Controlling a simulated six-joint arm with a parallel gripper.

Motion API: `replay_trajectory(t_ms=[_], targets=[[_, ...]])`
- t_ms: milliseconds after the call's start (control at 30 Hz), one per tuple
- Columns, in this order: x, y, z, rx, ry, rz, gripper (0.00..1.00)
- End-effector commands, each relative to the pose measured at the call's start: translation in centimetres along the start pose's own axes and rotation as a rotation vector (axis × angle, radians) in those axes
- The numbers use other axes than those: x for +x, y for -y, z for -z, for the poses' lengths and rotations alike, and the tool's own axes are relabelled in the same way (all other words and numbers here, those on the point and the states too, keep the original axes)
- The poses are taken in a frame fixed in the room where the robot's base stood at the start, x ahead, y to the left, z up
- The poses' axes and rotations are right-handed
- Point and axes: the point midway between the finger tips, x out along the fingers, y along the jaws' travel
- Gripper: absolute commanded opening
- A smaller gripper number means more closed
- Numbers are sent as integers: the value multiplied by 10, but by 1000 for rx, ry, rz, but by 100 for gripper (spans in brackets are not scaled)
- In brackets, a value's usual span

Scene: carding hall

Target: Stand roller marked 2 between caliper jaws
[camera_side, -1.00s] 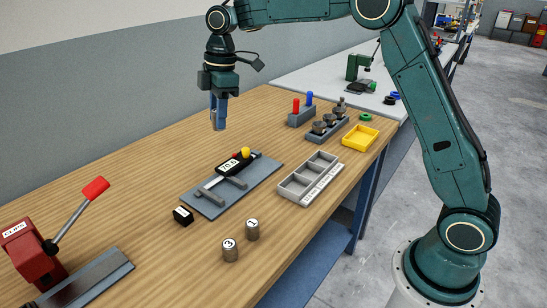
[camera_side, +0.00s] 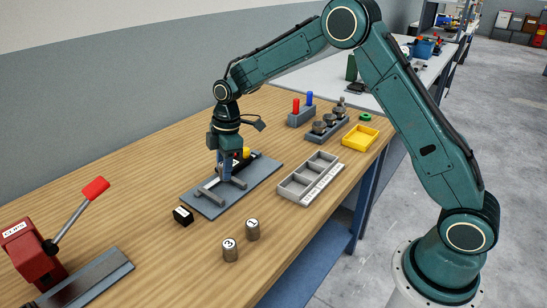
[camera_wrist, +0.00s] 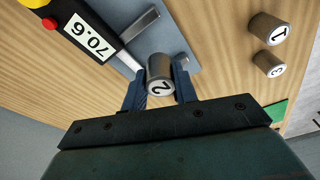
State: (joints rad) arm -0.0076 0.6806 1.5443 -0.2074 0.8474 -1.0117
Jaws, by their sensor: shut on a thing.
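My gripper (camera_side: 225,171) is shut on the roller marked 2, which shows between the fingers in the wrist view (camera_wrist: 160,75). In the side view the fingers are low over the caliper jaws and hide the roller. The caliper (camera_side: 208,187) lies on a grey plate (camera_side: 208,207); its display reads 70.6 in the wrist view (camera_wrist: 88,32). One caliper jaw (camera_wrist: 138,26) shows beside the roller. I cannot tell whether the roller touches the plate or either jaw.
Rollers marked 1 (camera_side: 252,230) and 3 (camera_side: 230,249) stand near the front edge. A grey compartment tray (camera_side: 288,196) and yellow tray (camera_side: 360,137) lie to the right. A red lever press (camera_side: 35,255) stands at left.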

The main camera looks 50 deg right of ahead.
Motion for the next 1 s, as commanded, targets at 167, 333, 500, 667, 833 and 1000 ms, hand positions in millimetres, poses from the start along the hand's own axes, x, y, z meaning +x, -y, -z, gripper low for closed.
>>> replay_trajectory(t_ms=[167,333,500,667,833,1000], targets=[[8,0,-1,0,0,0,1],[10,0,-1,0,0,0,1],[25,1,-4,1,1,3,1],[43,0,-6,0,0,2,1],[50,0,-7,-1,-1,0,1],[49,0,-7,0,-1,-1,1]])
